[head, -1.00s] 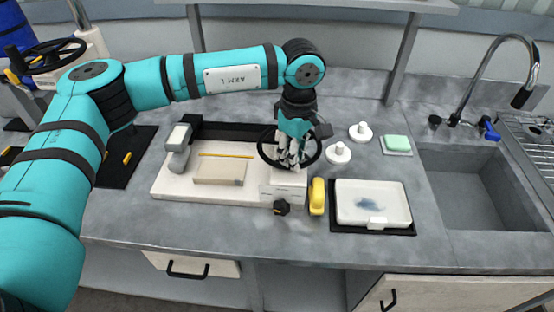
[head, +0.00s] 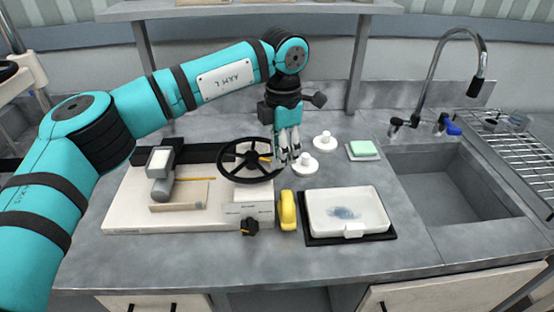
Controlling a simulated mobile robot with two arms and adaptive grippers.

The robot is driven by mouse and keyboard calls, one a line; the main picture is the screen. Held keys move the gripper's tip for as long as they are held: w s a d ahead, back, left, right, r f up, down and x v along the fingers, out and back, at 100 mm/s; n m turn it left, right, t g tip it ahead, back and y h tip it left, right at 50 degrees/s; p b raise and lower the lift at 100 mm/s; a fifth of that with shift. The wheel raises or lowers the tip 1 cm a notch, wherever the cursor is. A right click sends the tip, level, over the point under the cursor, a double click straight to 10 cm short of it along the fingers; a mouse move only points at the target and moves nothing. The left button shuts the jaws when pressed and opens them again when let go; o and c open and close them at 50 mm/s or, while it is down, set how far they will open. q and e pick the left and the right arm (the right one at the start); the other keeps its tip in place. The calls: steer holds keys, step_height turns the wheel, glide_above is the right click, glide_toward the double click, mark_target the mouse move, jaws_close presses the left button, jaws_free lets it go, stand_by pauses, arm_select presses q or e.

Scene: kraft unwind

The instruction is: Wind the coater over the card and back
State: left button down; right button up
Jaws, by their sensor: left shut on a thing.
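The coater (head: 120,215) is a pale bench unit with a black handwheel (head: 232,178) upright at its right end. A grey carriage with a white top (head: 160,160) stands toward its left. A tan card (head: 185,200) lies on the bed, and the carriage overlaps the card's left part in this view. My left gripper (head: 285,158) reaches down at the right side of the handwheel. It is shut on the handwheel; the exact contact at the rim or handle is hard to make out. My right gripper is out of view.
A yellow object (head: 287,211) and a white tray with a blue smear (head: 375,222) stand to the right. Behind are white knobbed pieces (head: 305,165) and a green sponge (head: 364,148). A sink (head: 460,190) lies at the far right. The front counter is clear.

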mark_target(266, 139)
arm_select(q)
steer(key=w+n, duration=0.2)
steer(key=n, duration=0.1)
steer(key=shift+d, duration=0.2)
steer(key=w+n, duration=0.1)
steer(key=n, duration=0.2)
steer(key=w+n, duration=0.1)
steer(key=shift+w+a+r+p, duration=0.1)
steer(key=shift+w+a+p, duration=0.2)
steer(key=shift+w+p, duration=0.1)
steer(key=n, duration=0.1)
steer(key=w+a+n, duration=0.1)
steer(key=n, duration=0.1)
steer(key=w+n+p, duration=0.1)
steer(key=n, duration=0.1)
steer(key=shift+w+a, duration=0.2)
steer(key=shift+a, duration=0.1)
steer(key=shift+w+a+n+p, duration=0.35)
steer(key=shift+w+a+n, duration=0.15)
steer(key=shift+n, duration=0.6)
steer(key=shift+w+a+n, duration=0.35)
steer(key=shift+a+n, duration=0.35)
steer(key=shift+n, duration=0.5)
steer(key=c, duration=1.2)
jaws_free()
steer(key=shift+o, duration=0.2)
